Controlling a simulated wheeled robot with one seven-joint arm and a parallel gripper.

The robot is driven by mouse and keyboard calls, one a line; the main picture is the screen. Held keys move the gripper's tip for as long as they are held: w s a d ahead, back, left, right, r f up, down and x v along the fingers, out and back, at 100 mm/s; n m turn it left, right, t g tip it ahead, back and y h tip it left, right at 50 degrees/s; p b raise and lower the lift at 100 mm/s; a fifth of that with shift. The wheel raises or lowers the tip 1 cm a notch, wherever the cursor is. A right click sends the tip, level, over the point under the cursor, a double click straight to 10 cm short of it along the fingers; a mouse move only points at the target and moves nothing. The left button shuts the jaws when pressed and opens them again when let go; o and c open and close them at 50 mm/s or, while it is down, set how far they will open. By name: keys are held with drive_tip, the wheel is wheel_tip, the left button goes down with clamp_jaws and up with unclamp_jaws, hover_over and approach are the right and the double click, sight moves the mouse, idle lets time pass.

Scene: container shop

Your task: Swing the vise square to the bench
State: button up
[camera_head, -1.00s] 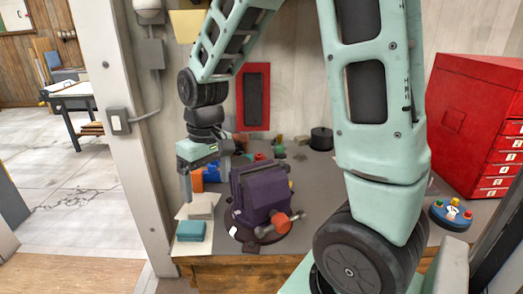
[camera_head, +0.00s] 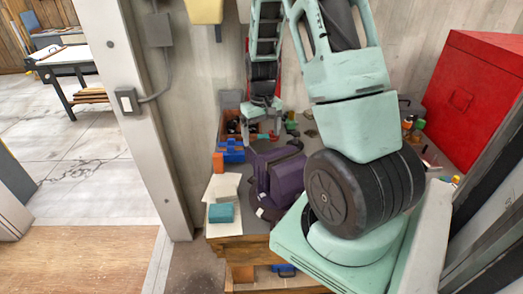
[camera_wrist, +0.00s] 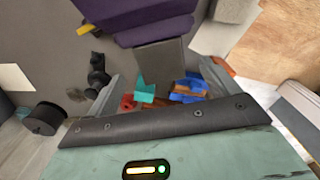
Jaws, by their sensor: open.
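The purple vise (camera_head: 285,182) stands on a dark round base near the front edge of the bench (camera_head: 228,228). It sits askew to that edge, and my arm hides its right front part. My gripper (camera_head: 262,121) is open at the far side of the vise, pointing down. In the wrist view the vise (camera_wrist: 150,16) fills the top, and its grey block-shaped end (camera_wrist: 160,60) shows between the spread fingers of my gripper (camera_wrist: 160,85). I cannot tell whether the fingers touch it.
Blue bins (camera_head: 231,152), an orange block (camera_head: 218,162), pale sheets (camera_head: 222,187) and a teal block (camera_head: 221,213) lie left of the vise. Small parts stand behind it. A red cabinet (camera_head: 475,95) is at the right. A grey post (camera_head: 140,110) rises left of the bench.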

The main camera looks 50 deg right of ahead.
sight(262, 153)
wheel_tip(262, 153, down, 8)
drive_tip(key=shift+f+p, duration=0.15)
drive_tip(key=shift+p, duration=0.85)
